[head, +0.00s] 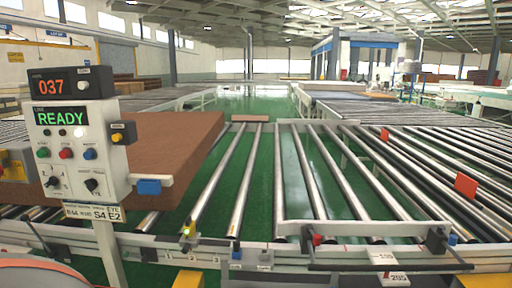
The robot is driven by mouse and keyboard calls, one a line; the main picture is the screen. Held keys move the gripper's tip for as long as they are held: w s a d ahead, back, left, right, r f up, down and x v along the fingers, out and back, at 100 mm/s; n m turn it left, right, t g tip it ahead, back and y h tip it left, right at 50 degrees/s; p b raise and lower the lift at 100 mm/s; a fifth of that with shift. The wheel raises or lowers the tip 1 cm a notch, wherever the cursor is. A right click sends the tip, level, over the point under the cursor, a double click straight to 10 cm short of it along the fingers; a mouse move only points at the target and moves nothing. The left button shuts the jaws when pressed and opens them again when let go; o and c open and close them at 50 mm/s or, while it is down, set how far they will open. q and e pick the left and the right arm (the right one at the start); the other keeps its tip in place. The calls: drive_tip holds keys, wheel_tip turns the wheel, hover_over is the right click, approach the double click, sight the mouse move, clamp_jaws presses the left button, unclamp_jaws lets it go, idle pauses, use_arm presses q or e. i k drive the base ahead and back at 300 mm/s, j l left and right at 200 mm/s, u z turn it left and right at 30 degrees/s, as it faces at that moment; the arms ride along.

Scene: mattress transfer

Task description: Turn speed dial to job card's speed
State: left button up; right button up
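A grey control panel (77,150) stands on a post at the left. Its green display (61,117) reads READY. Two black knobs sit low on its face, one at the left (52,182) and one at the right (92,184). Their labels are too small to read, so I cannot tell for certain which is the speed dial or its setting. A white job card (93,212) under the panel shows "S4" and "E2" in large print; its smaller text is unclear. Neither gripper is in view.
A box (71,84) above the panel shows 037 in orange. Green, red and blue buttons sit above the knobs. A brown mattress-like slab (165,150) lies behind the panel. Roller conveyors (237,185) fill the middle and right. A blue block (149,187) projects beside the panel.

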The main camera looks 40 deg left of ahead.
sight(53, 180)
drive_tip(key=u, duration=2.4)
